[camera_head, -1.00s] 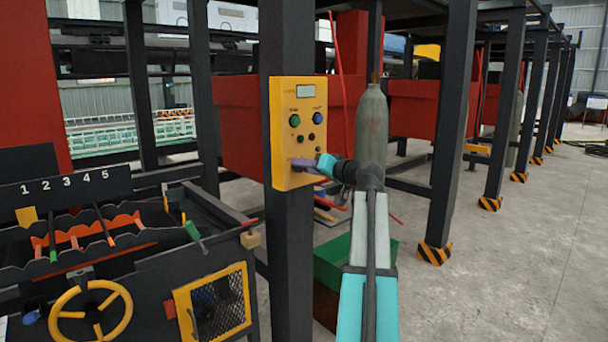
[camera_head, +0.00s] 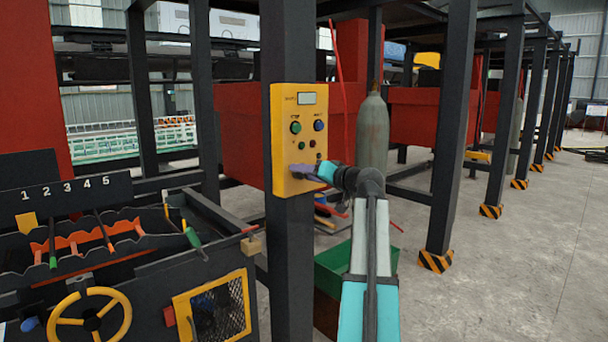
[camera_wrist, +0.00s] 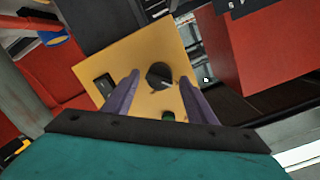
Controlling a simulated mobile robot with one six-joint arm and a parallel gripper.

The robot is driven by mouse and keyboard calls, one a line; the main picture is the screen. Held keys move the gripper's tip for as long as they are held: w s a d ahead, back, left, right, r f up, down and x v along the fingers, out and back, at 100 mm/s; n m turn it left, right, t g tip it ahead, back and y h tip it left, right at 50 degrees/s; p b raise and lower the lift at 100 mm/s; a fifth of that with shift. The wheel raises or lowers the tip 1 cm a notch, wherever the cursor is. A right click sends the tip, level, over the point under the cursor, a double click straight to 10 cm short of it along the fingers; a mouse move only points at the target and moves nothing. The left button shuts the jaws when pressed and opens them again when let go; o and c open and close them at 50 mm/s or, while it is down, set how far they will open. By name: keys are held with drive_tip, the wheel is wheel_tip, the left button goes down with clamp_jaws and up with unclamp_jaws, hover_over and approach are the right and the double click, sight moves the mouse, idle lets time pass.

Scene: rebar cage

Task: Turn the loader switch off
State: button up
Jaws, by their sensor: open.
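The yellow control box (camera_head: 284,130) is fixed to a dark upright post. In the wrist view its face (camera_wrist: 135,60) carries a round black knob (camera_wrist: 158,75) with a pale pointer line, which I take to be the loader switch. My gripper (camera_head: 300,169) is at the lower part of the box in the head view and hides what lies behind it there. In the wrist view my gripper (camera_wrist: 160,79) is open, with its purple fingers on either side of the knob. I cannot tell whether they touch it.
A grey gas cylinder (camera_head: 373,135) stands behind my arm. A green bin (camera_head: 333,268) is below. A machine with a yellow handwheel (camera_head: 92,322) stands left.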

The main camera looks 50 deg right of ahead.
drive_tip(key=s+a+r, duration=0.1)
drive_tip(key=s, duration=1.2)
drive_tip(key=shift+s+r, duration=0.3)
drive_tip(key=shift+f, duration=0.1)
